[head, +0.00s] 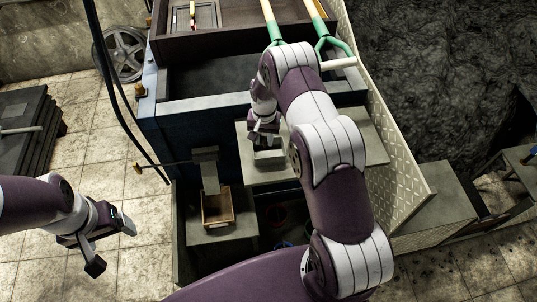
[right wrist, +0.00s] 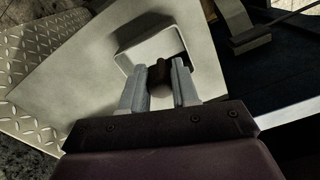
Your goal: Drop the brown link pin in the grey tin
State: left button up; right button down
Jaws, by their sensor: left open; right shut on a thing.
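My right gripper (head: 264,138) is above the pale grey bench top, close over the grey tin (head: 270,160). In the right wrist view the right gripper (right wrist: 159,84) is shut on the brown link pin (right wrist: 158,72), a small dark piece between the two fingertips. The tin (right wrist: 143,52) shows there just beyond the fingertips as an open, pale-rimmed box. The pin overlaps the tin's opening in that view; its height above the tin is hard to tell. My left gripper (head: 95,245) is open and empty over the tiled floor at the left.
A wooden box (head: 229,220) stands on a lower shelf left of the bench (head: 375,150). A grey post-like fixture with a rod (head: 207,170) is just behind it. Green-and-yellow-handled tools (head: 275,30) lie at the back. A sand heap (head: 430,80) is to the right.

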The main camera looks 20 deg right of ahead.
jog(key=c, duration=0.8)
grip_release()
jog(key=shift+d, duration=0.2)
jog(key=shift+a, duration=0.1)
jog(key=shift+r, duration=0.2)
notch_tip(320, 180, up, 12)
jog(key=b, duration=0.4)
jog(key=shift+r, duration=0.15)
